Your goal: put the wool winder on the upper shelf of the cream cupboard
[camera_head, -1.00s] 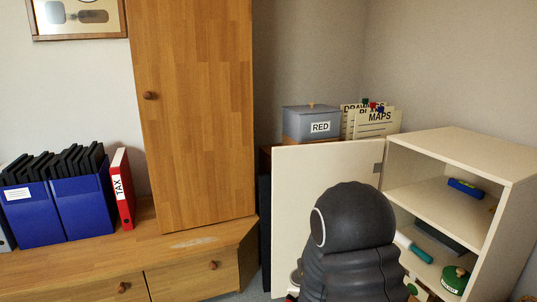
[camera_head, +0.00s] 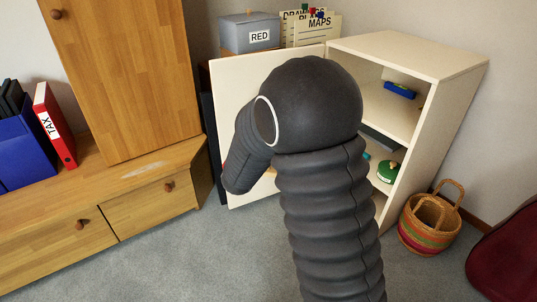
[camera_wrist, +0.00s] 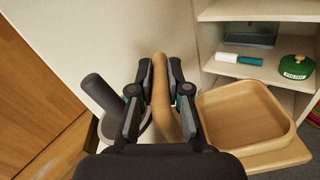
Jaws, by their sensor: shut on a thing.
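The cream cupboard (camera_head: 410,55) stands open at the right, its door (camera_head: 232,110) swung out to the left. A small blue object (camera_head: 399,90) lies on its upper shelf (camera_head: 385,112), with bare board beside it. In the wrist view my gripper (camera_wrist: 160,92) is shut on a tan, curved wooden piece (camera_wrist: 160,75), seemingly part of the wool winder. A dark grey cylinder (camera_wrist: 100,95) and a pale ring show just left of the fingers; whether they join the held piece is unclear. In the head view my arm hides the gripper and its load.
Below the upper shelf are a teal-and-white cylinder (camera_wrist: 238,58), a dark flat box (camera_wrist: 250,38) and a green round tin (camera_wrist: 296,67). A shallow wooden tray (camera_wrist: 284,99) is low at right. A striped basket (camera_head: 429,222) stands on the floor beside the cupboard.

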